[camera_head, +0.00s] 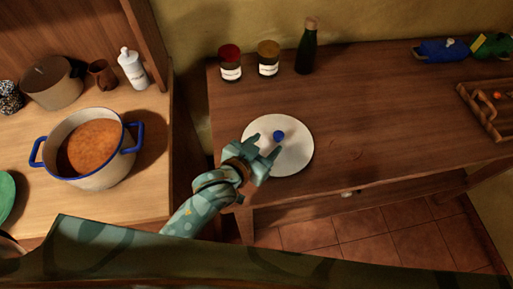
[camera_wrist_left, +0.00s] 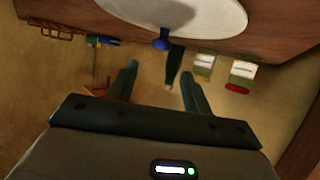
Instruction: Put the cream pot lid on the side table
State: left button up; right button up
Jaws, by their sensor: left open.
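The cream pot lid (camera_head: 298,160) lies on the brown wooden side table (camera_head: 385,110), near its left front edge, with its blue knob (camera_head: 278,135) up. The lid (camera_wrist_left: 195,14) and knob (camera_wrist_left: 161,41) also show at the top of the left wrist view. My left gripper (camera_head: 264,149) is open and empty, its fingers over the lid and pointing toward the knob. In the left wrist view the fingertips (camera_wrist_left: 159,71) are apart from the knob, with nothing between them. My right gripper is not in view.
A cream pot (camera_head: 98,177) of orange stew stands uncovered on the left counter (camera_head: 135,205). Two jars (camera_head: 230,66) (camera_head: 268,60) and a dark bottle (camera_head: 306,50) stand at the table's back. A wooden tray (camera_head: 482,110) is at the right. The table's middle is clear.

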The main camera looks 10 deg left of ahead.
pick_arm(q)
jog(key=v, duration=0.4)
dwell(0.5)
